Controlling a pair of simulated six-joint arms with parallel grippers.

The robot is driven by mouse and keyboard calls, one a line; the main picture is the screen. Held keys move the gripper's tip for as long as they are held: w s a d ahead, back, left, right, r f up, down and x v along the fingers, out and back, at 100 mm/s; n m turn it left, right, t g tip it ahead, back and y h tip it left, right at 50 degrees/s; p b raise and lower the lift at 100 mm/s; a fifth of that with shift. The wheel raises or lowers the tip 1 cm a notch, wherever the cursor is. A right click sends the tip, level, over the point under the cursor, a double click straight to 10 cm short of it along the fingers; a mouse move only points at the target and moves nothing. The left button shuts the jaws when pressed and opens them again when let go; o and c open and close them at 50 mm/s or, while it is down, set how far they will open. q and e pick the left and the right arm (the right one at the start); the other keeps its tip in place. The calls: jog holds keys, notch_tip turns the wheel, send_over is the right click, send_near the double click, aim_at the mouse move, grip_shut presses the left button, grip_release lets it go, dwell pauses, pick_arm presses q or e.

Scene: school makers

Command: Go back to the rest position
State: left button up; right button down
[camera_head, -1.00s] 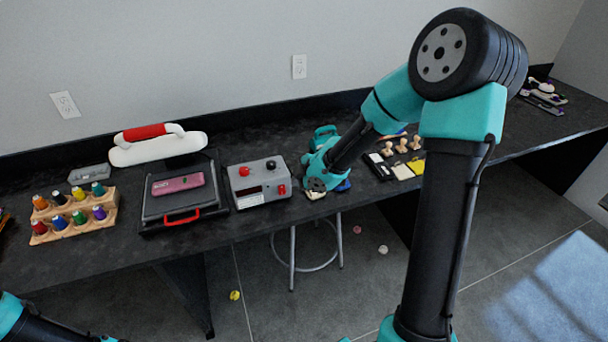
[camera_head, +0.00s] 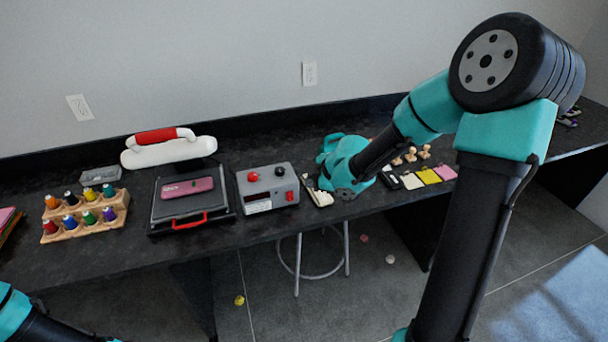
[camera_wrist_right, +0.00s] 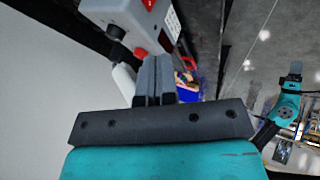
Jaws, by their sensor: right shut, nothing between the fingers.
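My right arm reaches over the table (camera_head: 95,250) from the right in the head view. Its teal wrist is just right of the grey control box (camera_head: 267,187) and hides the fingers there. In the right wrist view my right gripper (camera_wrist_right: 155,80) is shut, with nothing between its fingers. The grey box with red knobs (camera_wrist_right: 135,18) shows beyond the fingertips. My left arm shows only at the bottom left corner of the head view, its gripper outside the frame. A small teal arm at the right of the wrist view seems to be mine; its jaws are too small to read.
A heat press (camera_head: 165,213) with a pink object (camera_head: 187,188) on it stands left of the box. A wooden rack (camera_head: 85,225) holds several coloured bottles. Wooden stamps (camera_head: 411,156) and coloured pads (camera_head: 428,177) lie right of my wrist. A stool (camera_head: 298,255) stands below.

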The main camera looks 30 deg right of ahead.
jog(key=s+a+f+m+g+y, duration=0.15)
jog(key=a+f+m, duration=0.25)
jog(key=f, duration=0.4)
jog(key=s+a+f+m+g, duration=0.1)
jog(key=s+a+f+m, duration=0.25)
jog(key=f, duration=0.45)
jog(key=s+a+f+m+g, duration=0.2)
jog(key=s+a+f+m, duration=0.1)
jog(key=s+f, duration=0.3)
jog(key=s+a+f+m+g, duration=0.1)
jog(key=s+a+f+m, duration=0.3)
jog(key=s+f+m, duration=0.1)
jog(key=shift+s+f+g+h, duration=0.35)
jog(key=shift+s+f+h, duration=0.15)
jog(key=shift+f, duration=0.45)
